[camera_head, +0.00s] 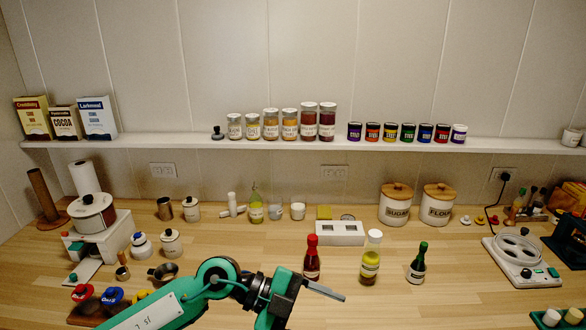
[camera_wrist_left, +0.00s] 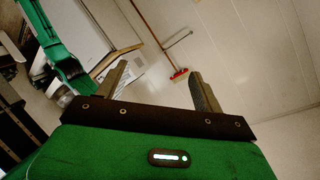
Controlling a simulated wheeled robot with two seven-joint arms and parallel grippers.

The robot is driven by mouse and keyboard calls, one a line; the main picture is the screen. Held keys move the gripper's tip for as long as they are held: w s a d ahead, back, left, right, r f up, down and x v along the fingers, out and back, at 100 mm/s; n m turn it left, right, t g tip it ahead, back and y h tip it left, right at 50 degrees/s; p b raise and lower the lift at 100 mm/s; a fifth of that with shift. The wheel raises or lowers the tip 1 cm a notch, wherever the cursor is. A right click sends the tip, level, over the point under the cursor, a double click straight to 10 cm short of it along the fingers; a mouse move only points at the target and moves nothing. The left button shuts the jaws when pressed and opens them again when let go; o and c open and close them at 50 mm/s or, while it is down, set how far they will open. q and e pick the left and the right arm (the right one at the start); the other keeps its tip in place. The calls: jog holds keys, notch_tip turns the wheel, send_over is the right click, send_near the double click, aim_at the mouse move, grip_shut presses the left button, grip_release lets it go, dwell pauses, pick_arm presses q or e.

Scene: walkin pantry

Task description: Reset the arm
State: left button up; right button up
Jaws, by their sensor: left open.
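My left arm (camera_head: 165,308) comes in low at the front middle of the head view, in front of the wooden counter. My left gripper (camera_head: 324,291) points to the right there, seen edge-on, above the counter's near part. In the left wrist view the left gripper (camera_wrist_left: 157,80) has its two fingers well apart with nothing between them. My right gripper does not show in either view.
A red-capped bottle (camera_head: 311,258), a yellow bottle (camera_head: 371,262) and a green bottle (camera_head: 417,266) stand close to the left gripper. A small metal pan (camera_head: 163,272) lies left of the arm. A scale-like appliance (camera_head: 520,258) stands right. Jars line the shelf (camera_head: 180,141).

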pick_arm(q)
notch_tip(320, 180, up, 6)
jog(key=d+n+t+h, duration=0.2)
jog(key=h, duration=0.3)
jog(key=w+a+r+n+t+y, duration=0.1)
jog(key=w+a+r+n+t, duration=0.1)
jog(key=a+n+t, duration=0.4)
jog(key=w+a+r+n+t, duration=0.1)
jog(key=w+a+n+t, duration=0.2)
jog(key=n+t, duration=0.65)
jog(key=a+f+n+t+y, duration=0.2)
jog(key=a+f+n+y, duration=0.9)
jog(key=a+f+y, duration=0.45)
jog(key=s+a+f+g+y, duration=0.1)
jog(key=s+a+f+g, duration=0.2)
jog(key=s+f+g, duration=0.7)
jog(key=s+a+f+g+y, duration=0.1)
jog(key=s+a+f+g, duration=0.15)
jog(key=s+f, duration=0.85)
notch_tip(320, 180, down, 26)
jog(key=s+m+g, duration=0.1)
jog(key=s+g, duration=0.1)
jog(key=s, duration=0.1)
jog(key=s+a+f+g, duration=0.1)
jog(key=s+a+f, duration=0.2)
jog(key=s+f, duration=1.6)
notch_tip(320, 180, down, 2)
jog(key=shift+s+f, duration=0.1)
jog(key=shift+s, duration=0.1)
